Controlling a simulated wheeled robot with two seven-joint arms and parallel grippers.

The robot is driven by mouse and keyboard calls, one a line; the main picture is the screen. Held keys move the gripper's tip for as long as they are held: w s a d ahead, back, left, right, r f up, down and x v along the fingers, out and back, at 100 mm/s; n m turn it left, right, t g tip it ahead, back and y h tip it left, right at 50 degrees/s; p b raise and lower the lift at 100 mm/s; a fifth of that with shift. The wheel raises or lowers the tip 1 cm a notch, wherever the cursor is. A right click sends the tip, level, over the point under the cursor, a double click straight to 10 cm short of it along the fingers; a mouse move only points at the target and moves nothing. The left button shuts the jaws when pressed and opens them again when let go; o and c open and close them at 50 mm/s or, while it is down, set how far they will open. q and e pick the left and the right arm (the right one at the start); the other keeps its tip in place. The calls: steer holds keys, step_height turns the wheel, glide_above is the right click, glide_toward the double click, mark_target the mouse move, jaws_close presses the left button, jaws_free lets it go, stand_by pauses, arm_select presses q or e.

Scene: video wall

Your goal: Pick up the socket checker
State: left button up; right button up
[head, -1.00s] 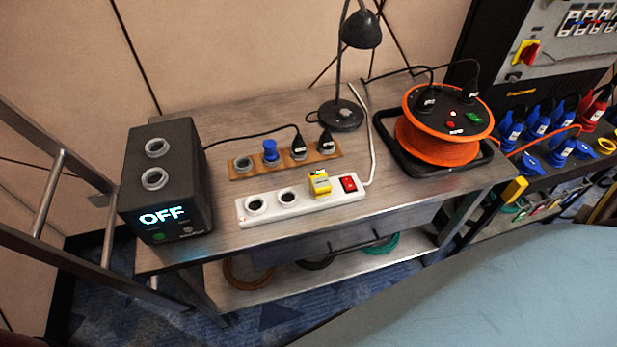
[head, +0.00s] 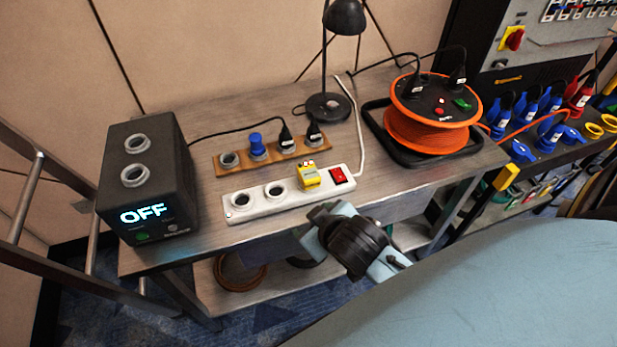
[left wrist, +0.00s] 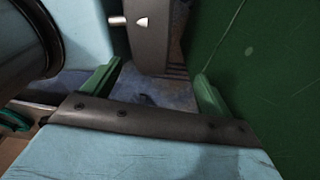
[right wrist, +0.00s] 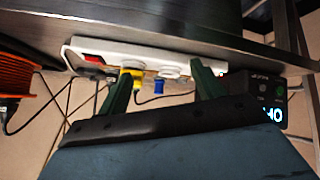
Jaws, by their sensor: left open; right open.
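The socket checker is a small yellow block (head: 309,177) plugged into the white power strip (head: 251,210), beside its red switch. In the right wrist view the checker (right wrist: 134,76) shows just beyond the left finger, partly hidden by it. My left gripper (left wrist: 156,72) is open and empty, away from the table and out of the head view.
A black box reading OFF (head: 150,180) stands left. Behind the strip is a wooden socket board (head: 276,151) with plugs. A lamp (head: 330,107) and an orange cable reel (head: 428,133) stand behind right. A green surface (left wrist: 255,80) is beside my left gripper.

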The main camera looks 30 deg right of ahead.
steer(key=w+a+r+n+t+y, duration=0.2)
steer(key=w+a+r+n+t, duration=0.15)
steer(key=w+r, duration=0.35)
steer(key=w+a+r+n+t+y, duration=0.1)
steer(key=w+a+r+n+t, duration=0.1)
steer(key=w+r+t, duration=0.45)
steer(key=s+a+r+n+g+y, duration=0.3)
steer(key=a+r+n+g+y, duration=0.65)
steer(key=n+y, duration=0.75)
steer(key=n+g+h+b, duration=0.1)
steer(key=n+g+h, duration=0.8)
steer(key=h, duration=1)
glide_above(309, 171)
steer(key=shift+m+g, duration=0.35)
steer(key=shift+m, duration=0.2)
step_height(309, 171, down, 18)
steer(key=shift+a+f, duration=0.15)
steer(key=shift+f, duration=0.55)
step_height(309, 171, down, 5)
arm_select(q)
steer(key=shift+s+a+f, duration=0.2)
steer(key=shift+a+f, duration=0.55)
steer(key=shift+a, duration=0.05)
